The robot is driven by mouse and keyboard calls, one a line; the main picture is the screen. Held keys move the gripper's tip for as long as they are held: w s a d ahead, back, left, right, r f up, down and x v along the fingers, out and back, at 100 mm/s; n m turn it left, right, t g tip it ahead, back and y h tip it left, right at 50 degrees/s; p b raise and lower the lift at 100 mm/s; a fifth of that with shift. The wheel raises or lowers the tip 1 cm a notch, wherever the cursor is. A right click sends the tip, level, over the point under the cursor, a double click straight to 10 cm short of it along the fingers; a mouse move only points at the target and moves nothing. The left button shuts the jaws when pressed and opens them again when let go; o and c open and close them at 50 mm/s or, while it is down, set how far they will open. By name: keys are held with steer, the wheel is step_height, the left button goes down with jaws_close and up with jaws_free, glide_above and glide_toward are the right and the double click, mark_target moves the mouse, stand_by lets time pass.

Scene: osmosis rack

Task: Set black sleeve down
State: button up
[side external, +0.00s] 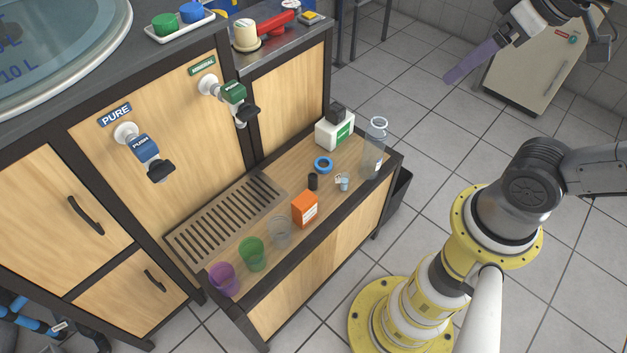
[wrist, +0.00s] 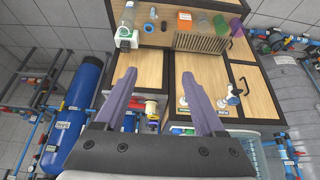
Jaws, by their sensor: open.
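The black sleeve (side external: 313,181) is a small dark cylinder. It stands upright on the wooden shelf between the blue ring (side external: 323,164) and the orange box (side external: 304,209). In the wrist view the sleeve (wrist: 164,26) shows as a small dark shape near the top. My gripper (side external: 447,80) is at the upper right of the side view, raised and well apart from the shelf. In the wrist view its two purple fingers (wrist: 159,73) are spread, with nothing between them.
A clear bottle (side external: 375,150) and a white-and-green box (side external: 335,129) stand at the shelf's right end. Clear, green (side external: 252,254) and purple (side external: 224,279) cups line the front left beside a slotted drain grate (side external: 226,220). Two taps stick out above the shelf.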

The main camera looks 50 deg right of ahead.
mark_target(316, 179)
steer(key=w+a+r+t+y, duration=0.2)
steer(key=w+a+t, duration=0.25)
steer(key=w, duration=0.35)
steer(key=w+a+r+t+y, duration=0.2)
steer(key=w+a+t, duration=0.1)
steer(key=w+a, duration=0.4)
steer(key=w+d+f+m+h, duration=0.1)
steer(key=d+f+m+h, duration=0.1)
steer(key=d+f+h, duration=0.4)
steer(key=shift+t+h, duration=0.3)
steer(key=shift+t, duration=0.05)
steer(key=f, duration=3)
steer(key=d+f, duration=0.1)
steer(key=f, duration=1.4)
steer(key=shift+w+f, duration=0.15)
steer(key=shift+w, duration=0.05)
steer(key=x, duration=1.3)
steer(key=shift+w+d+f, duration=0.1)
steer(key=shift+w+f, duration=0.05)
steer(key=shift+w, duration=0.2)
jaws_close()
